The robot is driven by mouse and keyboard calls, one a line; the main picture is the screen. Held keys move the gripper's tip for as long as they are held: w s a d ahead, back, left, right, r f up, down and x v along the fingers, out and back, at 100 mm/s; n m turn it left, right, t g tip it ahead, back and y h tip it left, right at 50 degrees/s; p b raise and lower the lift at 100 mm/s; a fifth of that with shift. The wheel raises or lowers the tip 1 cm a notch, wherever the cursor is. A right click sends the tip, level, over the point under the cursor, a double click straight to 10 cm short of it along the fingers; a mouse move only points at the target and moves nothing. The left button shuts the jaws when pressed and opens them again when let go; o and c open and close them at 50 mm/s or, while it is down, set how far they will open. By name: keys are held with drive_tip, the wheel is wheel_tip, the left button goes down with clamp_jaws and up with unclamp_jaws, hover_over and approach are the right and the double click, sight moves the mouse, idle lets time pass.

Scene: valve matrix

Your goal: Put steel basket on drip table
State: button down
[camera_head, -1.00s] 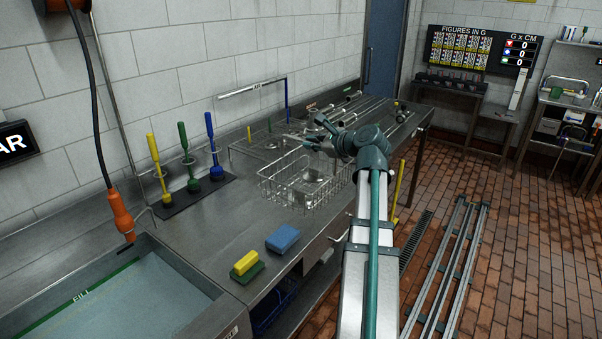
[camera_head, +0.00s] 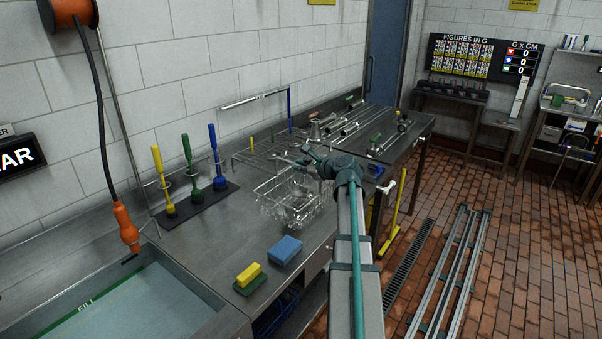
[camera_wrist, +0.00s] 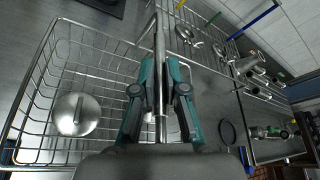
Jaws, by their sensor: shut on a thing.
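The steel basket (camera_head: 293,206) is an open wire basket on the metal bench, near the middle of the head view. In the wrist view its wire grid (camera_wrist: 70,80) fills the left side, with a round metal lid-like part (camera_wrist: 78,114) inside. My gripper (camera_head: 306,157) reaches over the basket's far right side. In the wrist view my gripper (camera_wrist: 161,75) is shut on a steel bar of the basket, which runs between its fingers. Whether the basket touches the bench is unclear. A table with steel pipes (camera_head: 410,140) stands at the back right; I cannot tell if it is the drip table.
A wire rack (camera_head: 255,160) with coloured posts stands behind the basket. Brushes (camera_head: 190,185) stand upright to the left. A blue sponge (camera_head: 286,250) and a yellow sponge (camera_head: 249,273) lie in front. A water-filled sink (camera_head: 130,310) is at lower left. Floor rails (camera_head: 450,270) lie right.

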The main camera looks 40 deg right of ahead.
drive_tip(key=shift+f+p, duration=0.45)
drive_tip(key=shift+f, duration=1.05)
drive_tip(key=c, duration=1.2)
unclamp_jaws()
drive_tip(key=b+v, duration=0.2)
drive_tip(key=v, duration=1)
drive_tip(key=shift+s+d, duration=0.1)
